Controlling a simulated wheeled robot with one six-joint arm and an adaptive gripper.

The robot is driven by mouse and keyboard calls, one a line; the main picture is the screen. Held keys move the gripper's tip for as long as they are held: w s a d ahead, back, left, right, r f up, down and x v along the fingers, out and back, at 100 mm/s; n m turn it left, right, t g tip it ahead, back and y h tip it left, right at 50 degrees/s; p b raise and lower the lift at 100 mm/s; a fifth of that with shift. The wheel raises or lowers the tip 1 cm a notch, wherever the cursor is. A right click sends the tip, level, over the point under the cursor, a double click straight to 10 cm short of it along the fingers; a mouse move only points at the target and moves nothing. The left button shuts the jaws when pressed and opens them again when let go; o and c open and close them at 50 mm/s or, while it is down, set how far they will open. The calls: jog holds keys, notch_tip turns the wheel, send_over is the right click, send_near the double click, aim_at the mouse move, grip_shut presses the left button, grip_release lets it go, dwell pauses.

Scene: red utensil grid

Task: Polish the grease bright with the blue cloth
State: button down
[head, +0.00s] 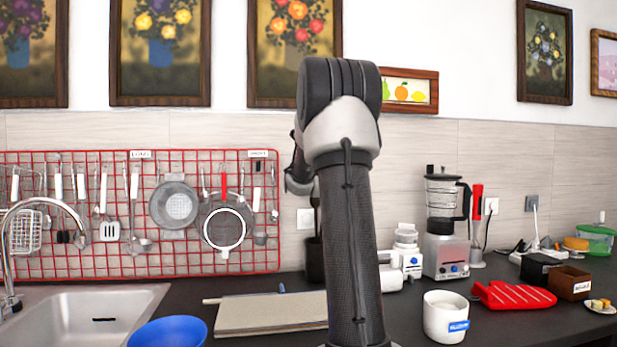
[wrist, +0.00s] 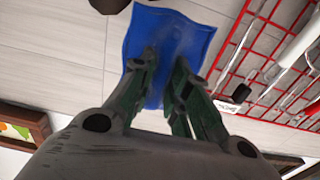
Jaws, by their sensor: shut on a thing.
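The blue cloth (wrist: 172,32) shows in the wrist view, spread out beyond my fingers. My gripper (wrist: 164,72) is shut on the cloth, with its fingertips against the fabric. The cloth and my gripper are hidden behind my arm in the head view. No grease can be made out in either view.
A red utensil grid (head: 95,262) hangs on the wall at the left; it also shows in the wrist view (wrist: 237,45). On the dark counter are a blue bowl (head: 168,333), a board (head: 262,315), a white canister (head: 445,322), a blender (head: 444,235) and a red mitt (head: 512,296).

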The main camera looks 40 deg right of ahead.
jog(key=shift+x, duration=2.85)
jog(key=shift+x, duration=1.3)
jog(key=shift+w+a, duration=0.65)
jog(key=shift+a, duration=0.4)
jog(key=shift+w+a, duration=0.65)
jog(key=shift+a, duration=0.4)
jog(key=shift+w+a, duration=0.65)
jog(key=shift+a, duration=0.4)
jog(key=s+d, duration=0.4)
jog(key=d, duration=0.2)
jog(key=shift+d, duration=0.2)
jog(key=shift+v, duration=2.95)
